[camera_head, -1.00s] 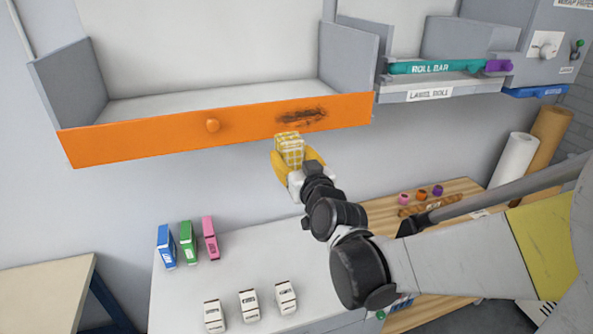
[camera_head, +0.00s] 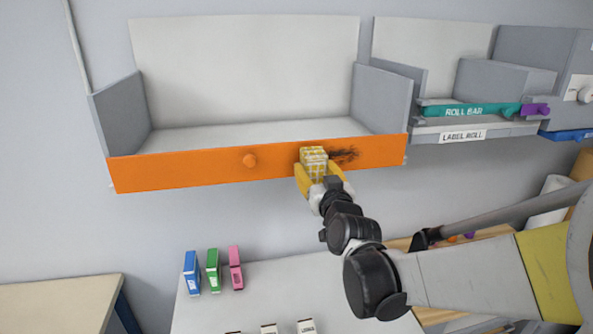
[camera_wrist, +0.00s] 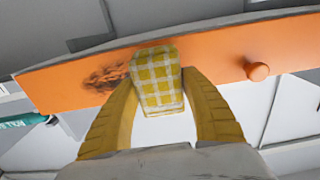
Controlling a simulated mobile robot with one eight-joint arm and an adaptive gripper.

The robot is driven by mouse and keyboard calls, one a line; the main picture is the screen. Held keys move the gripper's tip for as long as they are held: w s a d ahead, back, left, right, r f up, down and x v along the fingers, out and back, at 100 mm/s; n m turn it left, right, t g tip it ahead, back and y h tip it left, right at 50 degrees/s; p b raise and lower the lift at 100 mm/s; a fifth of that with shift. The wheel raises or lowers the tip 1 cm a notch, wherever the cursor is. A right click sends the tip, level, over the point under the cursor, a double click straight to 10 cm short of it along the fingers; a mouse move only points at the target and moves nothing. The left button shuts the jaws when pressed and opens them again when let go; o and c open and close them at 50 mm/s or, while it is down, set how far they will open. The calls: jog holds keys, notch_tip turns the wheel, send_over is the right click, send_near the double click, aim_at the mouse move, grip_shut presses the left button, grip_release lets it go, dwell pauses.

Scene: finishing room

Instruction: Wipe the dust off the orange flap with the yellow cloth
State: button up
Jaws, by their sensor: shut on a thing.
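The orange flap (camera_head: 205,171) is the long front panel of a wall bin and has a round orange knob (camera_head: 250,160). A dark dust smudge (camera_head: 345,155) lies on its right part; in the wrist view the smudge (camera_wrist: 106,76) shows just left of the cloth. My gripper (camera_head: 320,172) is shut on the yellow checked cloth (camera_head: 314,158), a folded block. The cloth (camera_wrist: 157,80) is in front of the flap, between knob and smudge, and overlaps the smudge's edge in the picture. I cannot tell whether it touches the flap.
Grey side walls (camera_head: 121,120) stand at the bin's ends. To the right is a teal roll bar (camera_head: 465,111) above a label roll shelf (camera_head: 462,137). Below, a pale table (camera_head: 255,290) holds blue, green and pink boxes (camera_head: 213,270) and several white boxes. The wall between is clear.

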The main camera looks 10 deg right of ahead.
jog(key=shift+w, duration=1)
dwell(0.6)
jog(key=shift+s+b, duration=0.15)
jog(key=shift+b, duration=0.2)
jog(key=shift+s+p, duration=0.35)
jog(key=shift+s, duration=2.65)
jog(key=shift+s, duration=1.55)
jog(key=shift+w, duration=0.15)
jog(key=shift+w+b, duration=1)
jog(key=shift+w, duration=2.55)
jog(key=shift+w+b, duration=0.3)
jog(key=shift+w, duration=0.7)
